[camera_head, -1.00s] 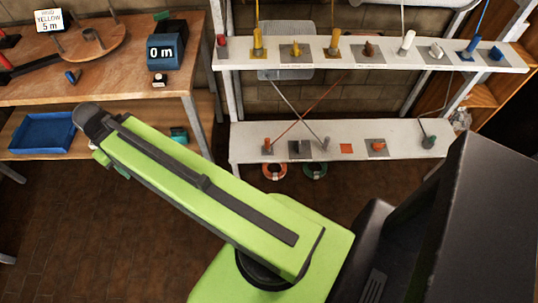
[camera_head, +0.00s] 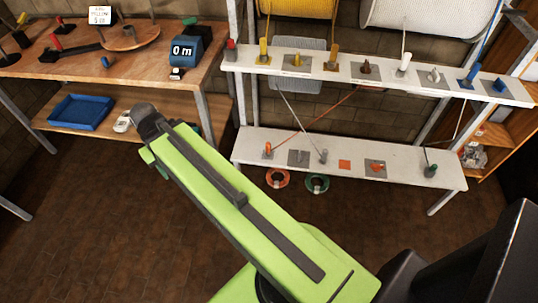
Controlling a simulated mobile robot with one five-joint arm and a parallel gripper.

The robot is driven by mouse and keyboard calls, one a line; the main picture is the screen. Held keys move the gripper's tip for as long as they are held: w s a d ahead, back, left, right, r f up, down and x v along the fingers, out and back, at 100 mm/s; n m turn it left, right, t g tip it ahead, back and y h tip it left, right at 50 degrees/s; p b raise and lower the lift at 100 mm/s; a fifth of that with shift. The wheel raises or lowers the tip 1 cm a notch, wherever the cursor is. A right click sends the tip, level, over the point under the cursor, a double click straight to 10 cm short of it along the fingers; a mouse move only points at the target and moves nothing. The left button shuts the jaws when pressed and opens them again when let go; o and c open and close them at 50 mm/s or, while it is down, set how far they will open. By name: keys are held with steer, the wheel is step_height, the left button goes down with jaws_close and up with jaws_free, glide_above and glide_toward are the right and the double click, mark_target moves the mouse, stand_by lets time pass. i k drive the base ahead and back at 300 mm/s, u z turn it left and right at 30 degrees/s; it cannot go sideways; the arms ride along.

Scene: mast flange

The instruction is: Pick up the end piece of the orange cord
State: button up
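The orange cord (camera_head: 318,119) slants down to the left from under the upper shelf to the lower white shelf (camera_head: 400,168). Its orange end piece (camera_head: 267,150) stands upright near the lower shelf's left end. Another orange-brown piece (camera_head: 376,166) lies on a grey plate farther right on that shelf; no cord to it can be made out. My green arm reaches up to the left across the foreground, well short of the shelf. My gripper's fingertips are not visible.
A grey cord (camera_head: 300,122) crosses near the orange one and ends at a grey piece (camera_head: 323,156). A green piece (camera_head: 430,170) stands at right. The upper shelf (camera_head: 385,70) carries several coloured pieces. A workbench (camera_head: 130,65) stands left. The floor before the shelf is open.

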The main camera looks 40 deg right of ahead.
mark_target(268, 153)
steer(key=z, duration=0.1)
steer(key=i, duration=0.9)
steer(key=u, duration=0.05)
